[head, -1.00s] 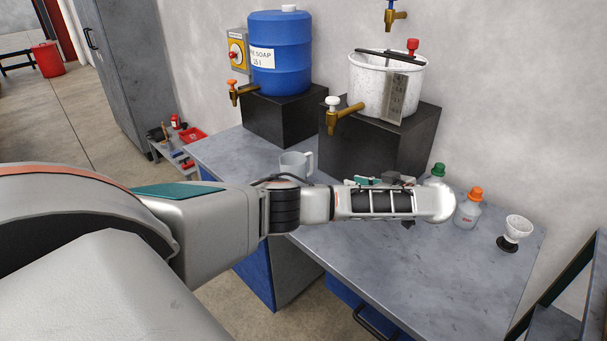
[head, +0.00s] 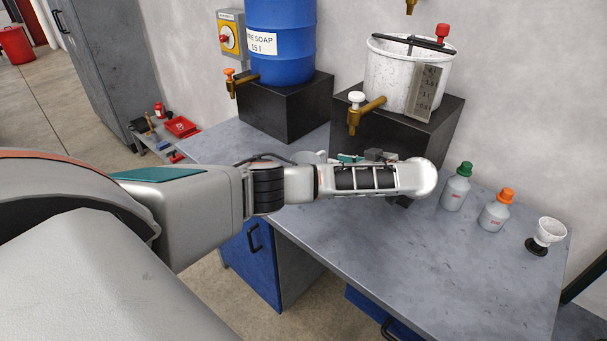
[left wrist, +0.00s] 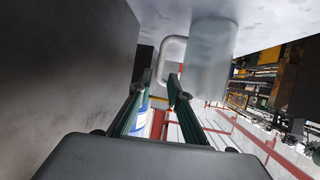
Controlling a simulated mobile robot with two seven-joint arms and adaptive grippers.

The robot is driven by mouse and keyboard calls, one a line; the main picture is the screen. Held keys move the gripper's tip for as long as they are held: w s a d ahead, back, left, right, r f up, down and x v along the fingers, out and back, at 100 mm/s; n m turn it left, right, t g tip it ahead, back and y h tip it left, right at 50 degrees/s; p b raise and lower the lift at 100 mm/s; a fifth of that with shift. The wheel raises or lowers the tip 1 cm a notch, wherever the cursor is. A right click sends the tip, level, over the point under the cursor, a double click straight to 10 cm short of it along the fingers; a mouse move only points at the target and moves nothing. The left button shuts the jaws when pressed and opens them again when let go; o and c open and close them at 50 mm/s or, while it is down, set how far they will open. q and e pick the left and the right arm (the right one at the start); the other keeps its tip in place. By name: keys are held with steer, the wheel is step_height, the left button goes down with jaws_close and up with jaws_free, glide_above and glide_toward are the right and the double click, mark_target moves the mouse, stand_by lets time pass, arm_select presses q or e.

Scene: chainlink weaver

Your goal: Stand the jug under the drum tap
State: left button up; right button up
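The jug (left wrist: 208,60) is grey and stands on the bench. The left wrist view shows it large, with its handle (left wrist: 170,62) towards my fingers. In the head view only a bit of the jug (head: 306,157) shows behind my left arm. My left gripper (left wrist: 158,88) is open, its green fingers close to the handle; contact cannot be told. It also shows in the head view (head: 350,158), partly hidden by my wrist. My right gripper is out of view.
A white bucket (head: 390,75) with a white-handled tap (head: 362,110) stands on another black block (head: 445,125), beside my gripper. A green-capped bottle (head: 456,188), an orange-capped bottle (head: 496,212) and a white cup (head: 549,232) stand at right. The bench front (head: 400,255) is clear.

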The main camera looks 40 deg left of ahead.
mark_target(324, 157)
arm_select(q)
steer(key=shift+x, duration=3.9)
jaws_close()
